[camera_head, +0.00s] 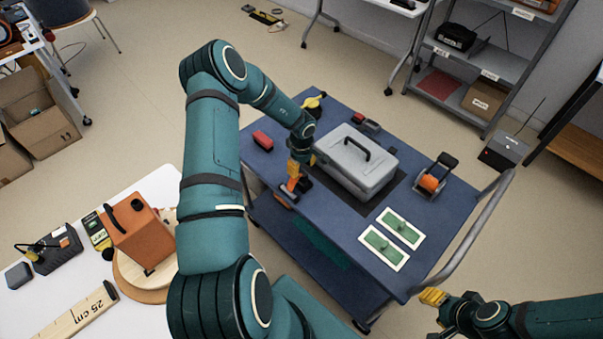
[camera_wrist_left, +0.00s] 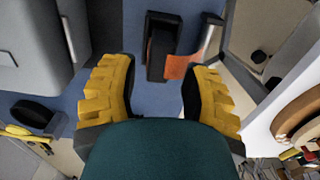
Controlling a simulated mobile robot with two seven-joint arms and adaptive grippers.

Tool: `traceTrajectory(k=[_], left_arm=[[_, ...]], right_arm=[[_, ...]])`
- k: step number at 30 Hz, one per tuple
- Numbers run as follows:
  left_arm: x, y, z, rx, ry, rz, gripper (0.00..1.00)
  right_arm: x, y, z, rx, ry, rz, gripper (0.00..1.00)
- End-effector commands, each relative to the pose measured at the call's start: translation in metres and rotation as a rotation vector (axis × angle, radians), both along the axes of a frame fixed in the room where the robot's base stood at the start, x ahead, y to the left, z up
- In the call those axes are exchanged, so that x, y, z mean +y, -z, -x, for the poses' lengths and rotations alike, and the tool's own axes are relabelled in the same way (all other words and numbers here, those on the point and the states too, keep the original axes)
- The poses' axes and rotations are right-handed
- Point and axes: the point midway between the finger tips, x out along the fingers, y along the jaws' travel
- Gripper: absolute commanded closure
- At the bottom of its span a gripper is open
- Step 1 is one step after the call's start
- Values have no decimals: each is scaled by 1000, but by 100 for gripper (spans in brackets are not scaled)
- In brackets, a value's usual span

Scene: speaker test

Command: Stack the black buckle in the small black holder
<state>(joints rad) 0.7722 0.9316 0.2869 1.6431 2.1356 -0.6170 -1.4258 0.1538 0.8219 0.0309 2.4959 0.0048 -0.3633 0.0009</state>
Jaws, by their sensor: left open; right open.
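My left gripper (camera_head: 299,168) is open over the blue cart top, just left of the grey toolbox. In the left wrist view, its yellow fingers (camera_wrist_left: 158,88) are apart. A small black block-like piece (camera_wrist_left: 160,45) lies ahead of the gap between them, with an orange piece (camera_wrist_left: 180,66) beside it. I cannot tell whether the black piece is the buckle or the holder. A larger black frame (camera_head: 447,162) with an orange part stands right of the toolbox. My right gripper (camera_head: 433,297) is open and empty near the cart's lower right corner.
The grey toolbox (camera_head: 357,170) stands mid-cart on a dark mat. Two green-and-white panels (camera_head: 382,248) lie in front of it. A metal handle (camera_head: 470,235) edges the cart's right side.

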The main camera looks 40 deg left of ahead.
Motion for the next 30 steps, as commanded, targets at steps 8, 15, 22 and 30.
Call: traceTrajectory(k=[8,15,22,30], left_arm=[[1,-55,0,0,-1,-1,54],[0,-73,0,1,1,-1,54],[-6,-72,1,0,29,-23,54],[-58,-58,-2,-83,304,-201,54]], right_arm=[[0,-8,0,0,0,-1,53],[-1,-10,0,0,0,-2,53],[0,-10,0,0,0,-2,53],[-1,-10,0,0,0,-2,53]])
